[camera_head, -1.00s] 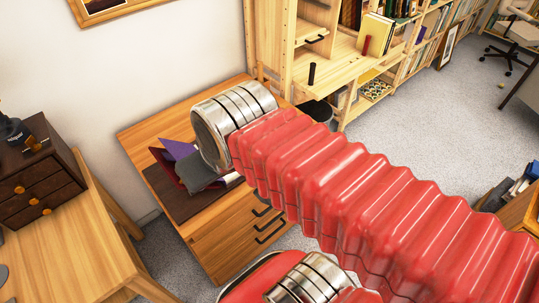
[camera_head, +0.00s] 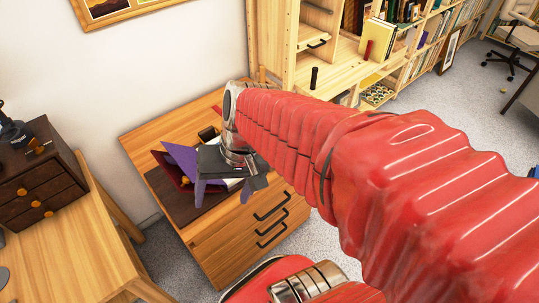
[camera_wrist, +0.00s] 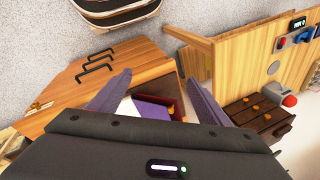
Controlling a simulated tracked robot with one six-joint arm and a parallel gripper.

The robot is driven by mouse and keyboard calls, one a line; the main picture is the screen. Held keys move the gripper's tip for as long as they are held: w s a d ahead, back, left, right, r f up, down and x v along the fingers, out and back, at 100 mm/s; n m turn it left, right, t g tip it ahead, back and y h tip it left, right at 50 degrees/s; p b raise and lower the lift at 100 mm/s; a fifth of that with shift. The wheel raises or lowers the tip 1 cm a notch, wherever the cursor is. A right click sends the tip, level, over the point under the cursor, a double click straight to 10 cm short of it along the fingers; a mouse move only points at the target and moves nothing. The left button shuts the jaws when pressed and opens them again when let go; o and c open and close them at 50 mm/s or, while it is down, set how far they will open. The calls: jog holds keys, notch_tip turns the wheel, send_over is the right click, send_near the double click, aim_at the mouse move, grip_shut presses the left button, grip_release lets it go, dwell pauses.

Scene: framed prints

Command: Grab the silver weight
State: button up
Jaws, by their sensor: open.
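I cannot make out a silver weight in either view; the silver parts in the head view are my own arm joints. My gripper (camera_head: 223,193) is open, fingers spread and pointing down, over the front part of the wooden drawer cabinet (camera_head: 157,132). In the wrist view my gripper (camera_wrist: 157,78) shows two grey-purple fingers apart with nothing gripped. Below and between them are a purple item (camera_wrist: 150,108), white paper and a dark red edge. The purple item (camera_head: 182,158) also shows left of my gripper in the head view. My arm and gripper hide part of the cabinet top.
A dark mat (camera_head: 178,198) lies on the cabinet top. A desk (camera_head: 70,245) with a dark small drawer box (camera_head: 40,190) stands to the left. A pale wooden shelf (camera_head: 345,70) stands behind to the right. Grey carpet (camera_head: 480,110) is open at right.

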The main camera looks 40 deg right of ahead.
jog(key=w+d+f+m+t+y, duration=0.65)
jog(key=d+f+m, duration=0.45)
jog(key=m, duration=0.5)
jog(key=s+d+f+m+t+h, duration=0.3)
jog(key=d+f+m, duration=0.3)
jog(key=d, duration=0.3)
jog(key=s+d+f+m+t+h, duration=0.2)
jog(key=d+f+m+t+h, duration=0.2)
jog(key=d+m, duration=0.5)
notch_tip(320, 180, down, 2)
jog(key=shift+s+d+f+t+h, duration=0.25)
jog(key=shift+s+d+t+h, duration=0.25)
jog(key=shift+h, duration=0.55)
jog(key=shift+w+d, duration=0.1)
jog(key=shift+w, duration=0.05)
jog(key=w+f, duration=0.1)
jog(key=w, duration=0.7)
jog(key=shift+w+f, duration=0.15)
jog(key=shift+w, duration=0.1)
jog(key=shift+w, duration=0.15)
jog(key=shift+w+f, duration=0.2)
jog(key=shift+w, duration=1.05)
jog(key=shift+w+f, duration=0.15)
jog(key=shift+w, duration=1.05)
